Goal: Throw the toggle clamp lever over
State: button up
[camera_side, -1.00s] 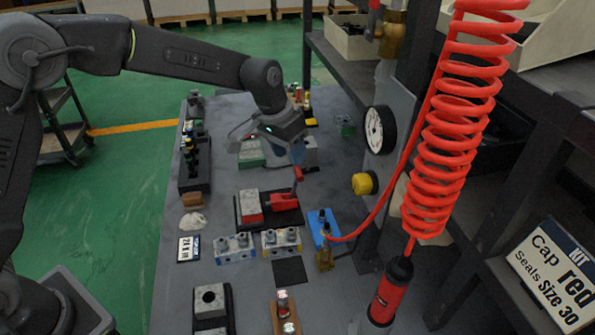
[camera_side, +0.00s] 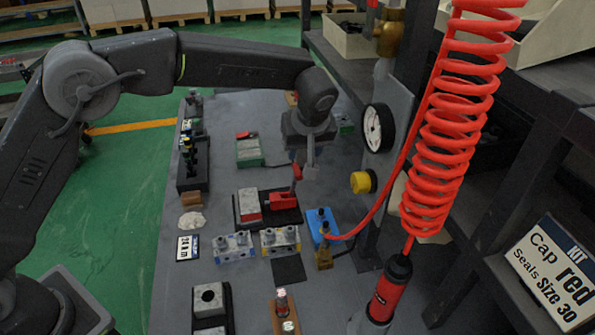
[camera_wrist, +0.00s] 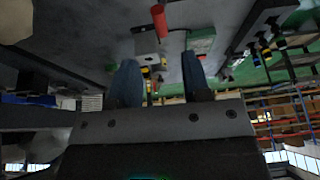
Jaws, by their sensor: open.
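The toggle clamp (camera_side: 283,201) is red and sits on a black base plate beside a grey block with a red end. Its red lever (camera_side: 297,174) stands up from the clamp, close to upright. My gripper (camera_side: 311,164) points down just behind and to the right of the lever top, apparently apart from it. In the wrist view its two blue fingers (camera_wrist: 161,88) are spread, with nothing between them. A red rod (camera_wrist: 159,20) shows beyond the fingers at the top; I cannot tell surely that it is the lever.
A blue valve block (camera_side: 321,226) with a red coiled hose stands to the front right. A gauge (camera_side: 379,129) and a yellow knob (camera_side: 364,182) are on the panel at right. A green block (camera_side: 249,152) stands behind the clamp. Two silver-topped blocks (camera_side: 257,243) stand in front.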

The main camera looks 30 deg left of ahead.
aim_at(298, 170)
jog(key=x, duration=1)
jog(key=shift+a+f, duration=0.15)
jog(key=shift+f, duration=0.25)
jog(key=shift+c, duration=0.2)
grip_shut()
